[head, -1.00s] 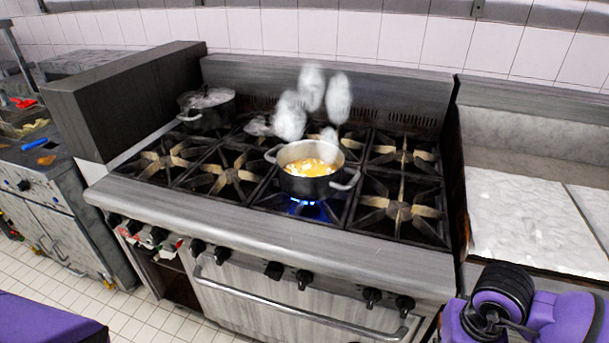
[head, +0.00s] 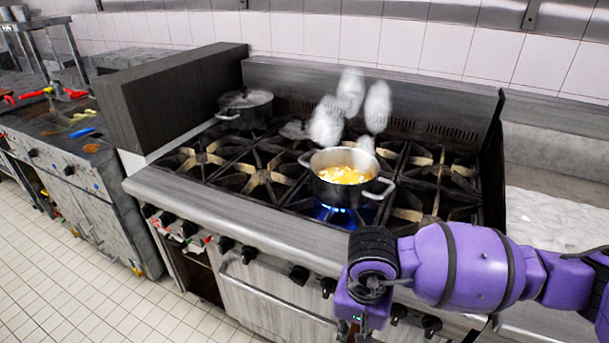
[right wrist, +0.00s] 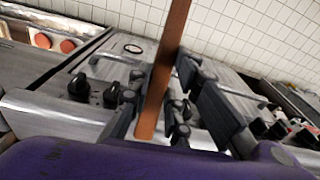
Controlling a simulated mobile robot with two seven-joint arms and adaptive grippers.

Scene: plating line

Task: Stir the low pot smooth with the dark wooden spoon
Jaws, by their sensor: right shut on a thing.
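The low pot (head: 350,190), a steel pot with two side handles, stands on a burner with a blue flame under it. It holds a yellow mass with pale lumps, and white steam rises behind it. My right gripper (right wrist: 152,112) is shut on the brown wooden spoon (right wrist: 172,35), whose shaft crosses the right wrist view from top to bottom. In the head view my right arm is in front of the stove, right of and below the pot; the spoon does not show there. My left gripper is not in view.
A dark lidded pot (head: 245,108) stands on the back left burner. The stove (head: 240,210) has raised grates, front knobs and an oven rail (head: 275,300). A dark side panel (head: 190,95) rises at its left. A pale counter (head: 555,220) lies to the right.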

